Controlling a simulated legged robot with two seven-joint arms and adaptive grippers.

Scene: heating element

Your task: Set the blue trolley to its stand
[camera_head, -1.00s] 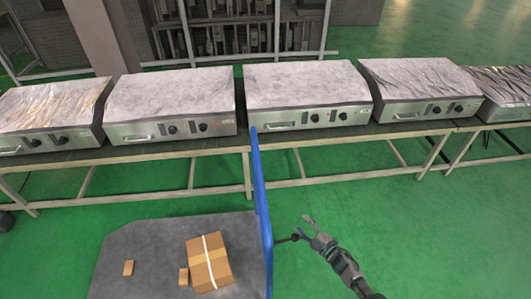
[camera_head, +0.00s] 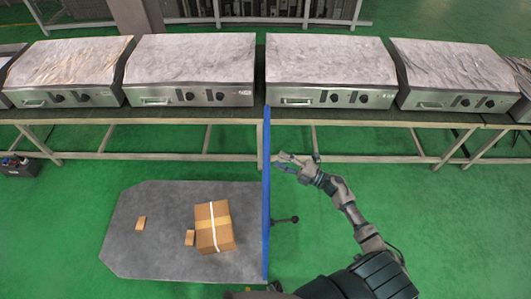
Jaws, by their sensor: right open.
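The trolley has a grey flat bed (camera_head: 150,235) and a blue upright panel (camera_head: 266,200) along the bed's right side, seen nearly edge-on. A cardboard box (camera_head: 214,228) with a white strap and two small brown blocks (camera_head: 140,223) lie on the bed. A dark lever with a round knob (camera_head: 287,220) sticks out to the right of the panel. My right gripper (camera_head: 282,163) is open and empty, just right of the blue panel; I cannot tell whether it touches the panel. My left gripper is not in view. I cannot make out a stand for the trolley.
A long table (camera_head: 230,116) runs across behind the trolley, bearing several metal heating units (camera_head: 190,72) with knobs. A dark box with items (camera_head: 18,167) stands on the floor at the far left. The green floor (camera_head: 450,220) is clear at the right.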

